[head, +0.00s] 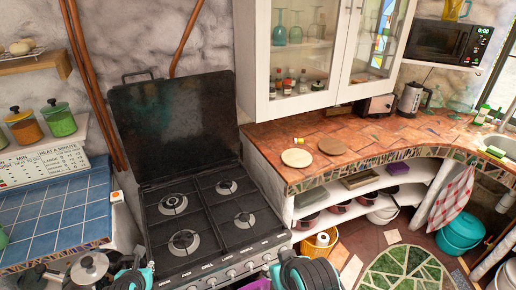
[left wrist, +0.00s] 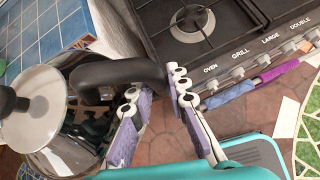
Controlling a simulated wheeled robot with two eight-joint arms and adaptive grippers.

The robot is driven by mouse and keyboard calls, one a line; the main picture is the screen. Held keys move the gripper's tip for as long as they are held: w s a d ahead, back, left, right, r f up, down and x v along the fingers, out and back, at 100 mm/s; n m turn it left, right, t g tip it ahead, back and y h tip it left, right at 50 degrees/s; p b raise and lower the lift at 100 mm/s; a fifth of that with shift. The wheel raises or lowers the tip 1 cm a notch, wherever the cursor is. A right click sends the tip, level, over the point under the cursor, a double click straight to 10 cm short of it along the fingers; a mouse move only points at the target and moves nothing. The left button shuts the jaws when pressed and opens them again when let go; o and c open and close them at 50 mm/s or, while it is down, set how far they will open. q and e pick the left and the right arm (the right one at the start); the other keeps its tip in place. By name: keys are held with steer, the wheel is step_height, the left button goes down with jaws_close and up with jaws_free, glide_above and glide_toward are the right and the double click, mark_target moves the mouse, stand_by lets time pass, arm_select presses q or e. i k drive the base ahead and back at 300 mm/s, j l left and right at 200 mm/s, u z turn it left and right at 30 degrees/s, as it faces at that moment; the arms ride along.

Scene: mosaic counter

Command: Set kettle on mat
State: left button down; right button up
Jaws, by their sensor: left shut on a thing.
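A shiny metal lidded vessel with a black knob (left wrist: 40,120) and a thick black curved handle is at the left of the left wrist view; it also shows at the lower left of the head view (head: 88,270). My left gripper (left wrist: 155,84) is shut on its handle; it shows in the head view (head: 136,274). A silver and black kettle (head: 410,98) stands upright at the back of the tiled counter, apart from both grippers. My right arm's end (head: 305,272) shows at the bottom, fingers unclear.
A black gas stove (head: 205,215) with a raised lid stands between the blue tiled counter (head: 60,215) and the terracotta counter (head: 400,135). A toaster (head: 376,105) stands left of the standing kettle. A glass cabinet (head: 300,60) hangs above. The counter around the mats is mostly clear.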

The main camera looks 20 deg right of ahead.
mark_target(298, 157)
steer(key=l, duration=1.1)
steer(key=i+l+u, duration=0.15)
steer(key=l, duration=1)
steer(key=i+l, duration=0.1)
steer(key=l, duration=0.55)
steer(key=i+l+u, duration=0.1)
steer(key=l, duration=0.6)
steer(key=i+l, duration=0.1)
steer(key=l, duration=0.55)
